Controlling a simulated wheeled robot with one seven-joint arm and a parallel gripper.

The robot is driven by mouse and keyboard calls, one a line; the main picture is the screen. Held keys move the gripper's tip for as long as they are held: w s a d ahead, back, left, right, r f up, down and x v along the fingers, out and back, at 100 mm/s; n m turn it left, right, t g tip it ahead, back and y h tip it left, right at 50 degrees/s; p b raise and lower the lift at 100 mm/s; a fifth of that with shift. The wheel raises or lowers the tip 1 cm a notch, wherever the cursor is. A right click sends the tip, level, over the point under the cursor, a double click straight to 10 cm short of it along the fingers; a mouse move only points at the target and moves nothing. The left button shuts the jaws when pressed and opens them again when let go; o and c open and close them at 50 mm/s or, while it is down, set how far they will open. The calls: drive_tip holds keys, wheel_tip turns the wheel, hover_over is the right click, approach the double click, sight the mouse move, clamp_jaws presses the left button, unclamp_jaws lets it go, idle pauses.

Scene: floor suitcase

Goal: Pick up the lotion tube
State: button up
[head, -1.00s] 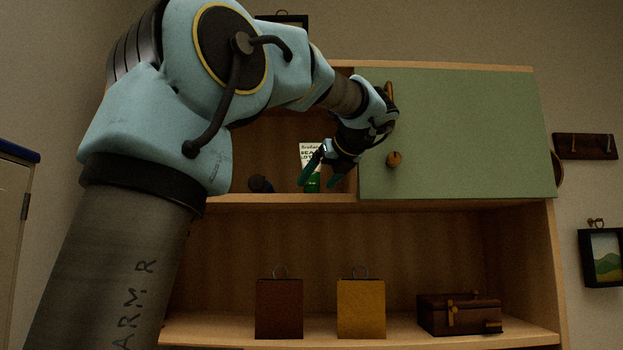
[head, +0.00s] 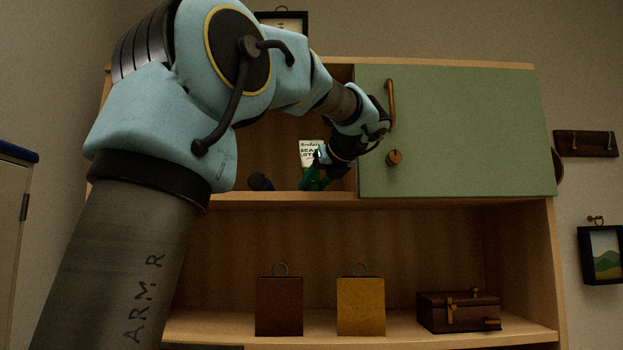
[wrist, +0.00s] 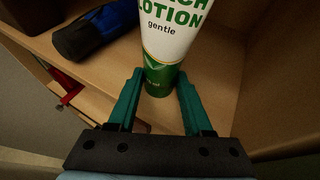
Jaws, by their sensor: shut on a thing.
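The lotion tube (head: 309,152) is white on top with a green lower end and stands upright on the upper shelf, in the open left part of the cabinet. In the wrist view the tube (wrist: 170,40) shows the words "LOTION" and "gentle". My gripper (head: 314,180) is at the tube's lower part. In the wrist view the teal fingers of my gripper (wrist: 160,88) are on both sides of the green end and shut on it. The tube's lower end is partly hidden by the fingers in the head view.
A dark blue rolled object (wrist: 95,35) lies left of the tube on the shelf (head: 270,197). A green door (head: 460,130) covers the cabinet's right side, close to my wrist. Two bags, red (head: 279,308) and yellow (head: 361,308), and a brown case (head: 459,312) stand on the shelf below.

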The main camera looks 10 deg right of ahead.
clamp_jaws()
